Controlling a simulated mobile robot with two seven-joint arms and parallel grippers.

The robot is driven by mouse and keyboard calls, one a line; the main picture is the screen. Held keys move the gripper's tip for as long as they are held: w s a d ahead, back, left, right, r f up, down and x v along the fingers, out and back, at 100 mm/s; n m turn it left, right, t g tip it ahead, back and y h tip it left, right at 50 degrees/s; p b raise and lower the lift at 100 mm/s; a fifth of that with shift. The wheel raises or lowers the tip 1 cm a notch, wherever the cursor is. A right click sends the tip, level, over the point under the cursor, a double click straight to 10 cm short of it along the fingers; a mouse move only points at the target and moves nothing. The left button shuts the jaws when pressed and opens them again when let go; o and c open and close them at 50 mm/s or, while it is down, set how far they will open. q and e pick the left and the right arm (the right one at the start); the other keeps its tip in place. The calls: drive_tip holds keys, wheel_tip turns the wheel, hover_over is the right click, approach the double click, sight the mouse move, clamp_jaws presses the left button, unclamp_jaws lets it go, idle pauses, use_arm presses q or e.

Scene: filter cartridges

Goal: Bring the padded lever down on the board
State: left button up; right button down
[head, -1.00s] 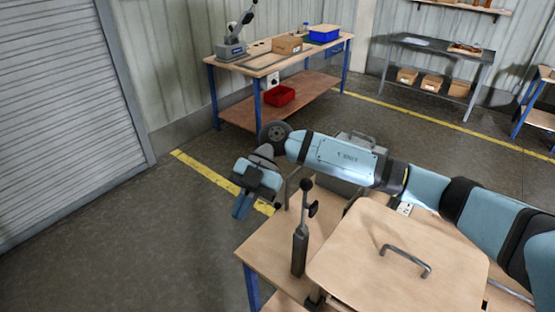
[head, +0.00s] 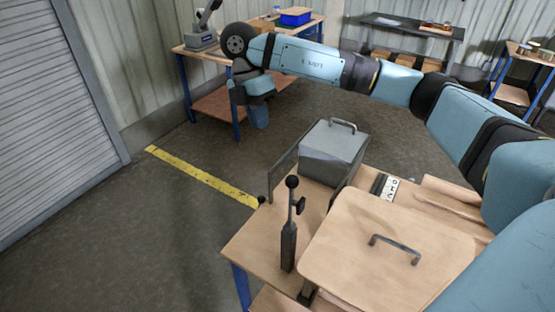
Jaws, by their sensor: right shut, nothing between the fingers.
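The padded lever (head: 288,240) stands upright at the left edge of the wooden board. It has a dark grey grip, a thin rod with a black ball on top, and a small black pad on its side. The board (head: 350,250) is a light wooden panel with a grey bar handle (head: 396,247), lying on the near table. My right gripper (head: 259,118) is shut and empty, pointing down. In the picture it is above and left of the lever, apart from it. My left gripper is not in view.
A grey metal box (head: 334,150) with a top handle stands behind the board. A white marked strip (head: 390,188) lies right of it. A workbench (head: 225,108) with a blue bin (head: 296,16) stands at the back. The floor left of the table is clear.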

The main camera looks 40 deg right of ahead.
drive_tip(key=s+d+f+p, duration=0.1)
drive_tip(key=s+f+p, duration=0.2)
drive_tip(key=s+f, duration=0.3)
drive_tip(key=x, duration=0.4)
drive_tip(key=shift+w+f+p, duration=0.25)
drive_tip(key=shift+p, duration=0.1)
drive_tip(key=shift+f+b, duration=0.1)
drive_tip(key=shift+b, duration=0.2)
